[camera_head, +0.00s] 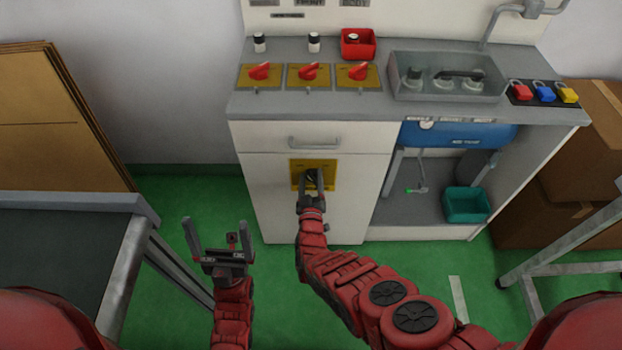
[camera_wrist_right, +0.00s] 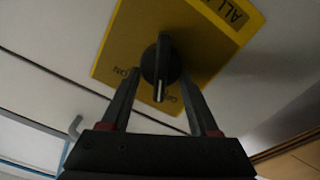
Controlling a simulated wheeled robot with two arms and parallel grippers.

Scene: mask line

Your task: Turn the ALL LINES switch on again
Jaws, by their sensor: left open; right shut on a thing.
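The ALL LINES switch has a yellow plate (camera_head: 328,166) on the white cabinet front, below the drawer. It also shows close up in the right wrist view (camera_wrist_right: 205,35), with "ALL" at one corner and "ON" beside the knob. Its black rotary knob (camera_wrist_right: 160,62) has a raised grip bar pointing down in that view. My right gripper (camera_head: 312,176) is at the knob, one finger on each side, shut on it. The fingers partly hide the knob in the head view. My left gripper (camera_head: 215,222) is open and empty, in the air left of the cabinet.
Several red-handled switches, including one red switch (camera_head: 308,72), sit on the grey counter (camera_head: 300,103). A clear-covered box (camera_head: 447,90) and coloured padlocks (camera_head: 545,92) are to the right. A teal bin (camera_head: 466,205) stands under the counter. A dark table (camera_head: 60,245) is at left.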

